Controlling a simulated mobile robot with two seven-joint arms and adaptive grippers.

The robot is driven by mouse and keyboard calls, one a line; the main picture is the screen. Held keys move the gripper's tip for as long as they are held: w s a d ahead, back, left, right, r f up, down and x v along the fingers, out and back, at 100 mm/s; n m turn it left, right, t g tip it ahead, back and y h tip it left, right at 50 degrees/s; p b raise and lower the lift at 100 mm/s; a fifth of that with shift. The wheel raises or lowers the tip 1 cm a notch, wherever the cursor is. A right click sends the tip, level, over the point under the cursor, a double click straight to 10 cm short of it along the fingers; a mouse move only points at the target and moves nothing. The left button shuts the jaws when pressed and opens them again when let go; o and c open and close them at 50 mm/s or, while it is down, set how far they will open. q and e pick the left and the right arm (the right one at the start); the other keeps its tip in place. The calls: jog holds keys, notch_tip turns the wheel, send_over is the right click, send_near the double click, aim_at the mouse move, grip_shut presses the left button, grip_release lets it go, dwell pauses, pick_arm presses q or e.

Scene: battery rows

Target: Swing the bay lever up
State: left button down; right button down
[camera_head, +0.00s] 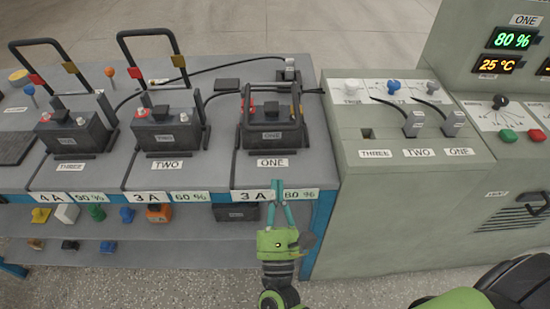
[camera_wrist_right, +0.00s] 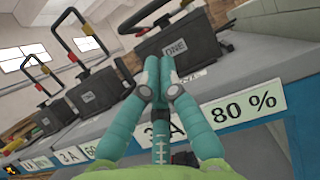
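Bay ONE's lever (camera_head: 272,127) is a black U-shaped bar with a red and a yellow sleeve. It appears swung down over the front of the battery (camera_head: 273,138) in that bay. Part of this lever also shows in the right wrist view (camera_wrist_right: 148,13). My right gripper (camera_head: 276,184) has teal fingers and points at the bench's front edge, below and in front of bay ONE. In the right wrist view its fingertips (camera_wrist_right: 158,68) are together with nothing visible between them. My left gripper is not in view.
The levers of bay TWO (camera_head: 146,33) and bay THREE (camera_head: 35,42) stand up above their batteries. A grey-green console (camera_head: 410,170) with cable plugs adjoins on the right. Coloured parts lie on a lower shelf (camera_head: 100,250). A dark cable runs behind the bays.

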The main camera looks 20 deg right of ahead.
jog(key=p+x, duration=0.2)
jog(key=x, duration=0.6)
jog(key=shift+w+r+p, duration=0.2)
jog(key=shift+w+p, duration=0.05)
jog(key=shift+p, duration=0.1)
jog(key=shift+w+d+r, duration=0.1)
jog(key=shift+w+d, duration=0.1)
jog(key=shift+w, duration=0.35)
